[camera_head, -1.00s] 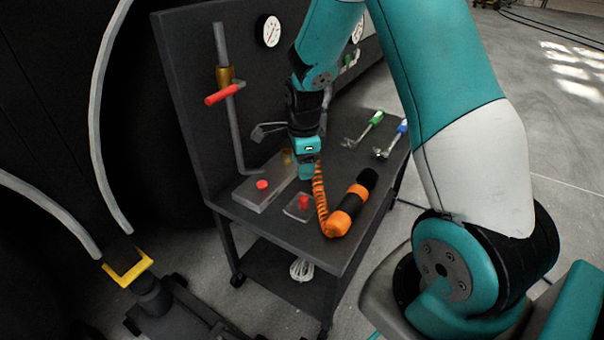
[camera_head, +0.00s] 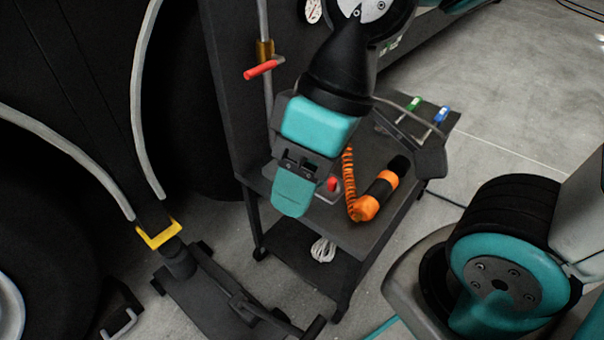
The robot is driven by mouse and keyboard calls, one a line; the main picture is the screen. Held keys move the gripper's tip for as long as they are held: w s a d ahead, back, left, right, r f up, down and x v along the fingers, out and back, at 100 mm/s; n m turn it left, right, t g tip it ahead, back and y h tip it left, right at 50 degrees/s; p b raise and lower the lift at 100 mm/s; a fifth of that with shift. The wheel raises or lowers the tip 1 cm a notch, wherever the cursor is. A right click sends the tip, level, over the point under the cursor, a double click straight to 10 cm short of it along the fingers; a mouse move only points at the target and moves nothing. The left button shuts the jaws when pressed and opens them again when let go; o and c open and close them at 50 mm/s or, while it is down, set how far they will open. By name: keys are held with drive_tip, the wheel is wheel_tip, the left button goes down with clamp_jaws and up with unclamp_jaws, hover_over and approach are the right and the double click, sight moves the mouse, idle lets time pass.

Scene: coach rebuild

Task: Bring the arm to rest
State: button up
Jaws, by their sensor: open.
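My gripper (camera_head: 360,165) hangs from the wrist in the upper middle of the head view, in front of the dark trolley (camera_head: 345,238). Its teal and black body looks large and near the camera. The jaws are open, with a dark finger part standing out to the right, and I see nothing held between them. The gripper hides part of the trolley's top and back panel. My arm's upper links run out of the top of the view.
An orange and black handle with a coiled hose (camera_head: 368,208) lies on the trolley beside a red button (camera_head: 332,184). Green (camera_head: 414,109) and blue-ended tools (camera_head: 441,115) lie behind. A red-handled valve (camera_head: 262,69) is on the panel. A yellow clamp (camera_head: 159,234) joins grey hoses at left.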

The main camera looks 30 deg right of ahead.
wheel_tip(320, 180, up, 25)
drive_tip(key=p, duration=2.5)
